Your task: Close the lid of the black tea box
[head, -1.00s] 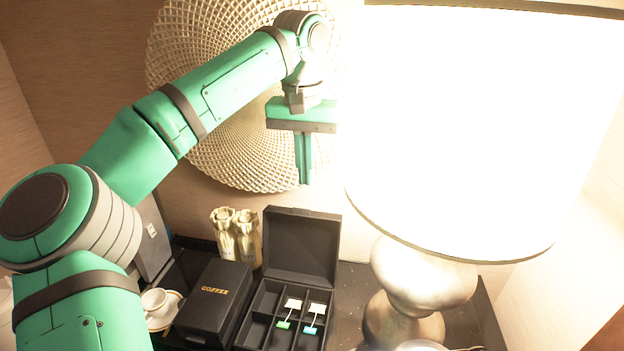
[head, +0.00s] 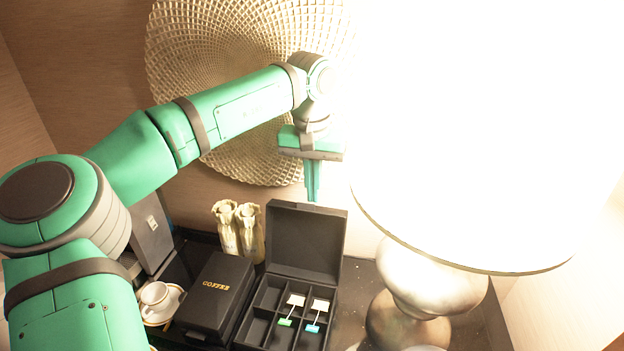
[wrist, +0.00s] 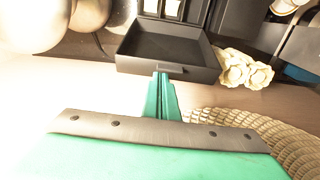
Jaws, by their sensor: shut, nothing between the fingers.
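The black tea box (head: 246,333) stands on the dark counter with its lid (head: 305,240) raised upright at the back. Its compartments hold tea bags with white and coloured tags (head: 312,328). My gripper (head: 313,198) is shut and empty, pointing down just above the lid's top edge. In the wrist view the shut fingers (wrist: 162,76) are close to the rim of the open lid (wrist: 165,48). I cannot tell whether they touch it.
A shut black coffee box (head: 215,295) stands left of the tea box, with a white cup (head: 155,294) on a saucer beyond it. Two cream packets (head: 238,230) stand behind. A large lamp (head: 430,285) is close on the right. A woven round wall piece (head: 215,70) hangs behind.

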